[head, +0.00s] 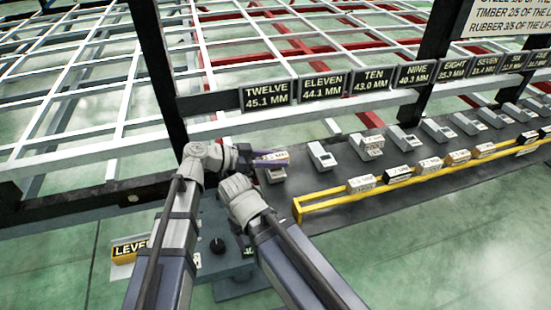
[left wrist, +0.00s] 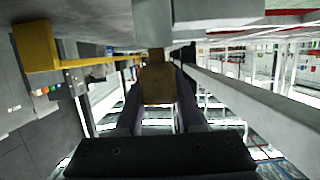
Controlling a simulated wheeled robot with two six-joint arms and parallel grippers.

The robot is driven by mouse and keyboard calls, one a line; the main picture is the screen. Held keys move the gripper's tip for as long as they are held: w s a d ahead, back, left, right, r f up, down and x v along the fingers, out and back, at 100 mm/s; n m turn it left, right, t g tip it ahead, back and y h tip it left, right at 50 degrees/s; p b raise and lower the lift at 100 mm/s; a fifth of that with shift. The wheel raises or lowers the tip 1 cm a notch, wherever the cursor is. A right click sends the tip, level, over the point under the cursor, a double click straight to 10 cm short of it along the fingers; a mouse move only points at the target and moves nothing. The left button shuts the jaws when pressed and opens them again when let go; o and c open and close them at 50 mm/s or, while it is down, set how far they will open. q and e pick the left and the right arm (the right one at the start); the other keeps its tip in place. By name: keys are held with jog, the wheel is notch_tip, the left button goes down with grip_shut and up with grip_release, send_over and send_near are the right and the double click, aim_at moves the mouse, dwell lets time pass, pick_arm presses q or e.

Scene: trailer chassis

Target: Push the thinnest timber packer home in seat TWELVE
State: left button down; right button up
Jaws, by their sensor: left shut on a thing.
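My left gripper (head: 268,159) points to the right beneath the TWELVE sign (head: 267,96). In the left wrist view, its two dark fingers (left wrist: 158,100) are shut on a brown timber packer (left wrist: 157,84). In the head view only a small pale part of the packer shows between the purple fingers. A seat block (head: 276,175) lies just below the gripper, partly covered by it; I take it for seat TWELVE. Whether the packer touches the seat cannot be told. My right arm's wrist (head: 242,197) is close below the left gripper; its fingers are hidden.
A row of grey seats runs right, with the one under ELEVEN (head: 321,155) nearest. A yellow-edged rack (head: 320,196) holds several labelled packers, including a pale one (head: 361,184). A dark post (head: 160,60) and white chassis rail stand behind. A yellow LEVEL sign (head: 130,250) is lower left.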

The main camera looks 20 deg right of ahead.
pick_arm(q)
jog(key=shift+f+b, duration=0.6)
jog(key=shift+f, duration=0.1)
jog(key=shift+c, duration=2.2)
grip_release()
jog(key=p+v, duration=0.2)
jog(key=v, duration=0.6)
